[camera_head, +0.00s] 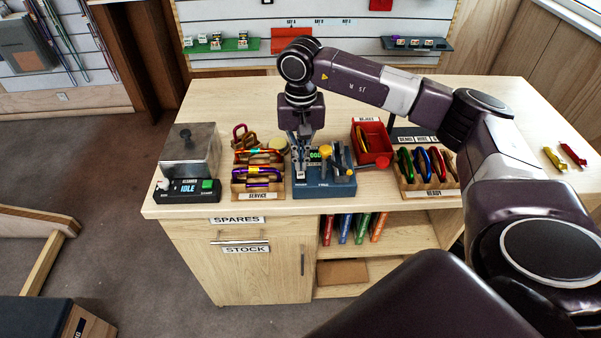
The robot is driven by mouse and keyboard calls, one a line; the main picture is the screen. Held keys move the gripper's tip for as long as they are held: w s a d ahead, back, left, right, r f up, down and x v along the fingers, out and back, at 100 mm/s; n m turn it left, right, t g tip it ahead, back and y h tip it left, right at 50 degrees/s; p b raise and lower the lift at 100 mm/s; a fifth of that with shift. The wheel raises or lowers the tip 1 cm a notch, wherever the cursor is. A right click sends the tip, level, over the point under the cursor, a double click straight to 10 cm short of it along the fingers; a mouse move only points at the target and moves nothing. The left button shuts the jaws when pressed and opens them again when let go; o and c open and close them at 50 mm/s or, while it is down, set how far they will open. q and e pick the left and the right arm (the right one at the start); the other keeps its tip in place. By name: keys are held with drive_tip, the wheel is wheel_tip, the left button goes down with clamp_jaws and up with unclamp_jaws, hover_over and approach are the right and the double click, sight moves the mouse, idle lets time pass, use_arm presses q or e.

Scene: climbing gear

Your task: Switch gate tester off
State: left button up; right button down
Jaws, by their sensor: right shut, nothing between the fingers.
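The gate tester (325,189) is a blue-grey box on the counter, in the middle near the front edge. My right gripper (301,168) points down at the left part of the tester. Its fingers are shut and empty, and they hide part of the tester's top. I cannot tell whether the fingertips touch it. The tester's switch is too small or hidden to make out. My left gripper is not in view.
A cleaner (187,191) reading IDLE stands at the left. The SERVICE rack (258,187) is close left of the tester. A red bin (372,140) is behind right, and the READY rack (429,186) is at the right.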

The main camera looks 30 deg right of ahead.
sight(300, 174)
drive_tip(key=shift+s+f+b, duration=0.1)
drive_tip(key=shift+f+b, duration=1.15)
drive_tip(key=shift+f, duration=0.2)
idle(0.9)
drive_tip(key=shift+r, duration=0.15)
drive_tip(key=shift+r+p, duration=0.5)
drive_tip(key=shift+r, duration=0.05)
drive_tip(key=shift+r+p, duration=1.45)
drive_tip(key=shift+r, duration=1.45)
drive_tip(key=shift+f, duration=0.1)
